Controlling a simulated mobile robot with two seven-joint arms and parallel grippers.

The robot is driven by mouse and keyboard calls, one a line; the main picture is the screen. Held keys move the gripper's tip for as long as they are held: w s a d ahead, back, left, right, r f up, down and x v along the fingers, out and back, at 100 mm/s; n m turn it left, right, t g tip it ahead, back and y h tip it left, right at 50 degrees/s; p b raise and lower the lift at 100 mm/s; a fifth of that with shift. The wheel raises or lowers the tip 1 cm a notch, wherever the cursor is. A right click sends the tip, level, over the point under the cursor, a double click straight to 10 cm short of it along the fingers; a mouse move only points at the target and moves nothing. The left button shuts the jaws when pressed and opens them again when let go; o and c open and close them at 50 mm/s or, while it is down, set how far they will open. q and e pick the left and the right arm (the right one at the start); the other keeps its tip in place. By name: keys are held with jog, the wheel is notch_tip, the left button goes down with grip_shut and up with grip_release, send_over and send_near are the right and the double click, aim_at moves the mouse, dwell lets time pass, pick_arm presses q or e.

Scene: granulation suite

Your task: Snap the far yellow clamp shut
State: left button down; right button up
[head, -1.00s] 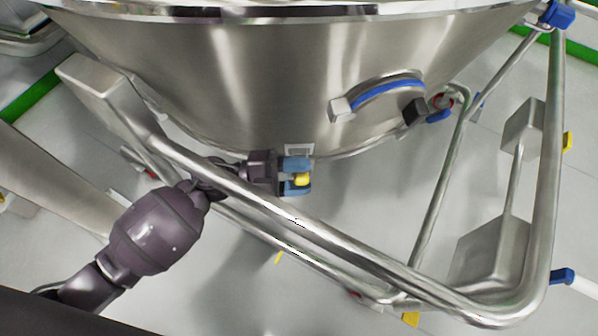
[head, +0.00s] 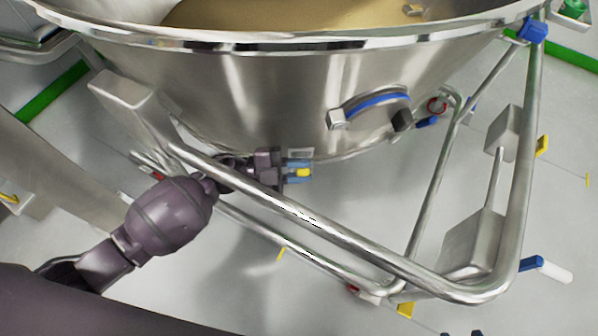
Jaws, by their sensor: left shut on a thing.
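My left gripper (head: 299,171) reaches past the frame's tube to the underside of the steel bowl (head: 250,100). Its blue-tipped fingers are shut on a small yellow piece, the yellow clamp (head: 304,173), of which only a little shows between them. The rest of the clamp is hidden by the fingers, so I cannot tell whether it is open or closed. My right gripper is not in view.
A thick steel tube frame (head: 340,239) runs in front of the bowl, close to my left arm. The bowl holds tan powder (head: 290,14). A blue-trimmed handle (head: 375,101) sits on its side. Pale floor (head: 350,190) shows below.

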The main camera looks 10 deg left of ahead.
pick_arm(q)
jog(key=shift+w+r+n+p, duration=0.3)
jog(key=shift+r+n+p, duration=0.2)
jog(key=shift+f, duration=0.25)
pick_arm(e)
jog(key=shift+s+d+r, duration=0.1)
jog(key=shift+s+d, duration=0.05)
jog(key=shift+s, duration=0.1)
pick_arm(q)
jog(key=c, duration=1)
grip_release()
jog(key=shift+a, duration=0.1)
jog(key=shift+c, duration=0.2)
jog(key=shift+a, duration=0.1)
